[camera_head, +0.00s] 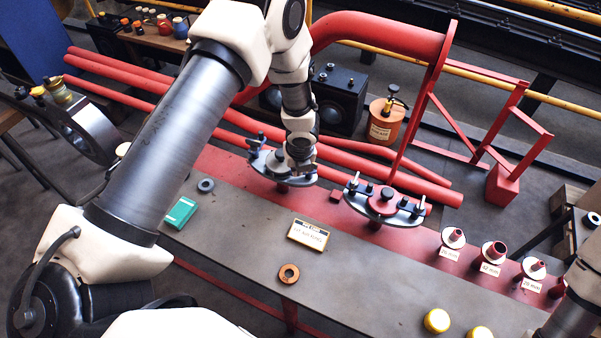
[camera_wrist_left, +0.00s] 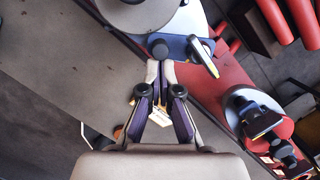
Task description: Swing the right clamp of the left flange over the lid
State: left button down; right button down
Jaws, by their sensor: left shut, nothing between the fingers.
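The left flange (camera_head: 268,163) is a grey plate on the bench's far edge, partly hidden behind my left gripper (camera_head: 299,165). An upright clamp post shows at its left end; its right side is mostly covered. In the left wrist view, my left gripper (camera_wrist_left: 160,68) is shut and empty, its fingertips just beside a dark round knob (camera_wrist_left: 158,48) on the blue-grey flange plate (camera_wrist_left: 178,44). A pale bar-like clamp part (camera_wrist_left: 203,56) lies right of the knob. A large grey disc (camera_wrist_left: 138,14), perhaps the lid, fills the top. I cannot tell whether the fingertips touch the knob. My right gripper is out of view.
The right flange (camera_head: 353,204) has a red centre and upright posts. Red pipes run behind; labelled nozzles (camera_head: 494,252) stand right.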

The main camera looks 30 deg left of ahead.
pick_arm(q)
jog(key=shift+w+a+m, duration=0.15)
jog(key=shift+a+m, duration=0.25)
jog(key=shift+m, duration=0.6)
jog(key=m, duration=0.1)
jog(key=a+m+h, duration=0.1)
jog(key=m, duration=0.1)
jog(key=shift+w+t+p, duration=0.3)
jog(key=shift+w+p, duration=0.05)
jog(key=shift+w+a+m, duration=0.1)
jog(key=shift+m, duration=0.2)
jog(key=shift+w+a, duration=0.1)
jog(key=shift+w, duration=0.05)
jog(key=shift+w+a, duration=0.1)
